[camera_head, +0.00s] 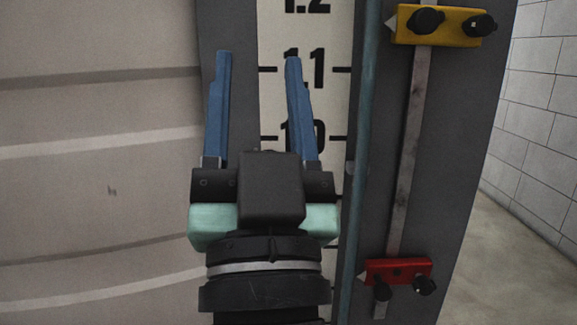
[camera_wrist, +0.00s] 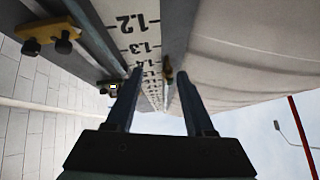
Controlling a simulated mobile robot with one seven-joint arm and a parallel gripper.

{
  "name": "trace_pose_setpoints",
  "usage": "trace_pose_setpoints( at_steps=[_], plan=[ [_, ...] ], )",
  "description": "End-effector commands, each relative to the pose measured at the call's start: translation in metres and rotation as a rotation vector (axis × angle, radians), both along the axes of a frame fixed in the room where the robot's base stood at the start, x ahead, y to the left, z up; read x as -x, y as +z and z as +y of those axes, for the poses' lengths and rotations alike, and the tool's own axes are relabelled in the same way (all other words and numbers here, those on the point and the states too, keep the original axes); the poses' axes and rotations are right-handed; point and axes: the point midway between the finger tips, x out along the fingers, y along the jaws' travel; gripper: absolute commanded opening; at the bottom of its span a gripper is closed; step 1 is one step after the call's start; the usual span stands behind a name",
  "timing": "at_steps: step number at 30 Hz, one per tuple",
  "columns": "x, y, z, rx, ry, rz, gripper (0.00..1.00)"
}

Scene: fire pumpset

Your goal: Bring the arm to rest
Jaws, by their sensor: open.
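My gripper (camera_head: 260,62) is open and empty, with its two blue fingers spread apart and pointing up in the head view. It stands in front of a tank level scale (camera_head: 335,70) with black numbers, near the 1.0 and 1.1 marks. In the wrist view my gripper (camera_wrist: 157,85) shows from behind, with the scale (camera_wrist: 135,25) running between and past the fingers. I cannot tell how far the fingertips are from the scale.
A yellow pointer block (camera_head: 440,25) sits upper right on a rail (camera_head: 411,140), and a red one (camera_head: 398,270) sits lower. A thin teal tube (camera_head: 358,150) runs beside the scale. A ribbed tank wall (camera_head: 100,120) fills the left. Floor (camera_head: 495,240) shows clear at right.

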Motion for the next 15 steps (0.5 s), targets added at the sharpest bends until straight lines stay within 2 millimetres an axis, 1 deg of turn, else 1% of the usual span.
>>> trace_pose_setpoints(
  at_steps=[1, 4, 6, 11, 14, 15],
  plan=[
    [0.018, 0.025, -0.009, 0.035, -0.066, -0.049, 0.54],
    [0.052, 0.06, -0.025, 0.094, -0.199, -0.113, 0.54],
    [0.046, 0.082, -0.023, 0.096, -0.193, -0.097, 0.54],
    [0.045, 0.12, -0.023, 0.094, -0.188, -0.095, 0.54],
    [0.045, 0.147, -0.022, 0.094, -0.186, -0.094, 0.54],
    [0.045, 0.159, -0.022, 0.094, -0.186, -0.094, 0.54]
  ],
)
